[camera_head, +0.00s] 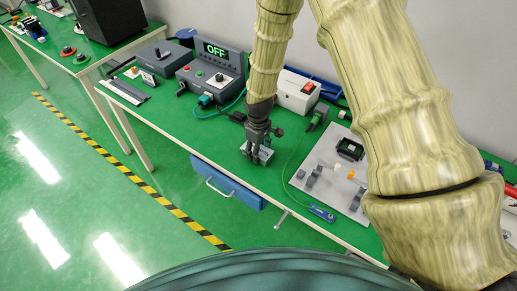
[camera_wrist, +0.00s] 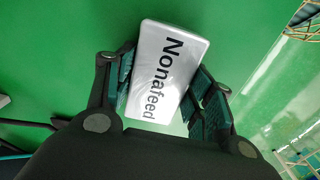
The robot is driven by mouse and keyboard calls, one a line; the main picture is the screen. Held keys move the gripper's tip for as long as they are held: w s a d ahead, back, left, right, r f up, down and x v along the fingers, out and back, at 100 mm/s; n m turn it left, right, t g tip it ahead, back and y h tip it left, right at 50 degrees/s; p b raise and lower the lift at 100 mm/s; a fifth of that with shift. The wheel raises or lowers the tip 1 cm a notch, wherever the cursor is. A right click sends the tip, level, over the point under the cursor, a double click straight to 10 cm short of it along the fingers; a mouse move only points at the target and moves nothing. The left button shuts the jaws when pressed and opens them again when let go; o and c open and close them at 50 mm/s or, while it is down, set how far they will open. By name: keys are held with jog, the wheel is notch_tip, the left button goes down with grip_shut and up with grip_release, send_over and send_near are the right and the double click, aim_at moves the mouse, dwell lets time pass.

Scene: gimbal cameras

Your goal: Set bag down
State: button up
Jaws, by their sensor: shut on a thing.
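The bag (camera_head: 265,156) shows there only as a small greyish block at the fingertips. I cannot tell whether its underside touches the table.
A grey board with small parts (camera_head: 335,172) lies right of my gripper. A control box reading OFF (camera_head: 215,72) and a white box with a red switch (camera_head: 298,92) stand behind. A blue drawer (camera_head: 226,183) hangs below the table edge. Green table around my gripper is mostly clear.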

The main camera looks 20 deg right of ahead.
jog(key=shift+f, duration=0.15)
jog(key=o, duration=1)
jog(key=shift+o, duration=0.2)
jog(key=shift+r, duration=0.25)
notch_tip(320, 180, up, 12)
jog(key=b, duration=0.3)
